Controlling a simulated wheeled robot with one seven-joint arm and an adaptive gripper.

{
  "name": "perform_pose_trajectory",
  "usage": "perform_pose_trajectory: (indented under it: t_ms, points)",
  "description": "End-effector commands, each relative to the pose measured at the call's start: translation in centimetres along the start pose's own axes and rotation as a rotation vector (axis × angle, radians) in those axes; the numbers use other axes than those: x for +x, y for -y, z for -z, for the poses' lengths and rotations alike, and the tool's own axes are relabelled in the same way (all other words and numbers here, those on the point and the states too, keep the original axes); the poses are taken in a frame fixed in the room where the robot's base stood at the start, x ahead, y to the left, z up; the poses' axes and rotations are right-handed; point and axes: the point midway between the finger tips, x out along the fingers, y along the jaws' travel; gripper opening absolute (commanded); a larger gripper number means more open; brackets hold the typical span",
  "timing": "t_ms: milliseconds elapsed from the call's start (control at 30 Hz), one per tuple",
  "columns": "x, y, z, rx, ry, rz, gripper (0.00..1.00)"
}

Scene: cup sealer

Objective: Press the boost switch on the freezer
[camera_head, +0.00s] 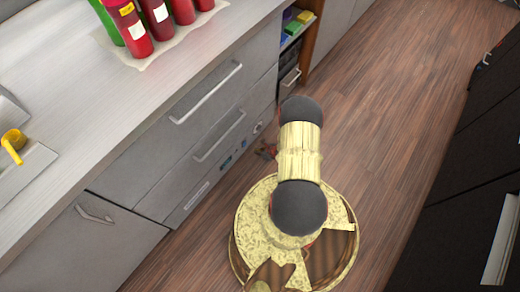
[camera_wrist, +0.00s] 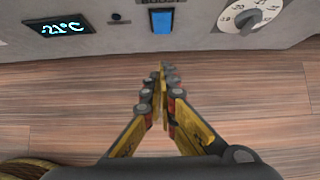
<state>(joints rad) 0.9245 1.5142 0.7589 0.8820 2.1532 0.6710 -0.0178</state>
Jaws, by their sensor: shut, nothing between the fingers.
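The freezer's grey front panel (camera_head: 218,167) sits low under the counter in the head view. In the wrist view, the boost switch (camera_wrist: 161,29) is a lit blue rectangle under a partly cropped BOOST label. A display (camera_wrist: 58,28) reading about -21°C is to its left, and a white numbered dial (camera_wrist: 248,16) is to its right. My gripper (camera_wrist: 161,75) is shut and empty, its tips pointing toward the switch and appearing just below it in the picture. I see a gap of floor between them. In the head view, my gripper (camera_head: 266,152) shows small beside the panel, partly hidden by my arm.
The counter (camera_head: 190,65) above carries several red bottles (camera_head: 158,22) and a green bottle (camera_head: 108,20). Drawer handles (camera_head: 206,93) stick out above the panel. Dark cabinets (camera_head: 470,190) stand on the right. The wooden floor (camera_head: 395,115) between is clear.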

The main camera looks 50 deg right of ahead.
Motion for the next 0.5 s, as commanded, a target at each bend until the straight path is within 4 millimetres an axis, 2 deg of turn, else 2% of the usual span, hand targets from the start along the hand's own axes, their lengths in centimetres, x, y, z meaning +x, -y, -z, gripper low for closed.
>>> perform_pose_trajectory:
  t_ms: [33,233,300,500]
  points:
    - [1.4,-0.1,0.3,-0.003,0.000,-0.001,0.00]
    - [5.2,-0.1,0.2,-0.003,0.000,-0.002,0.00]
    - [5.8,0.0,-0.9,-0.004,0.001,-0.001,0.00]
    - [7.0,0.0,-2.4,-0.002,-0.001,-0.001,0.00]
